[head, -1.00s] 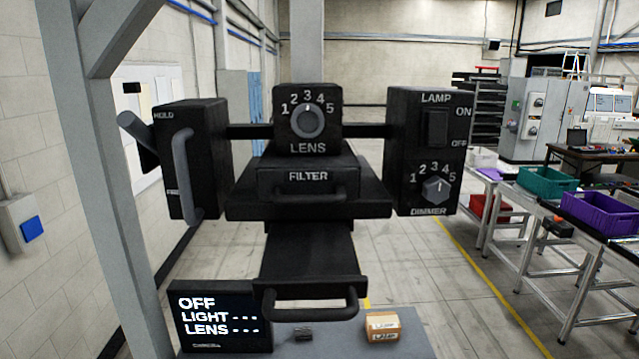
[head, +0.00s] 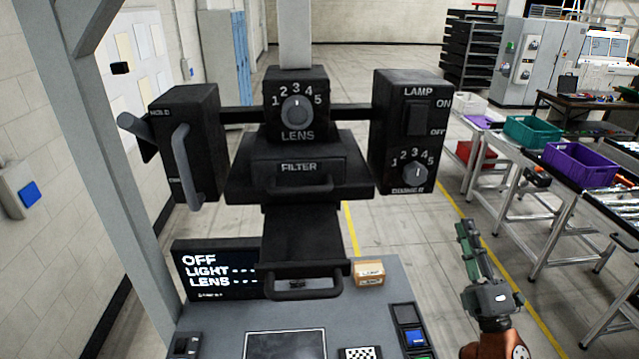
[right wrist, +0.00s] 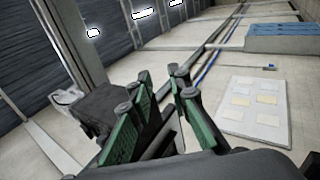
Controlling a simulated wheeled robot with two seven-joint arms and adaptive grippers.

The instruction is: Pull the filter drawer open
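The filter drawer (head: 297,176) is a black front marked FILTER with a bar handle (head: 300,189). It sits below the LENS dial block (head: 297,112) in the middle of the head view and looks pushed in. My right gripper (head: 466,232) is raised at the lower right in the head view, well apart from the drawer and pointing up. In the right wrist view its green-padded fingers (right wrist: 160,112) stand apart with nothing between them. The drawer does not show in that view. My left gripper is not in view.
A lower black tray with a handle (head: 303,293) juts out under the drawer. The lamp box (head: 407,130) stands right of the drawer and the lever box (head: 188,145) left. A display (head: 215,268) and a small carton (head: 368,272) sit on the grey bench (head: 375,320).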

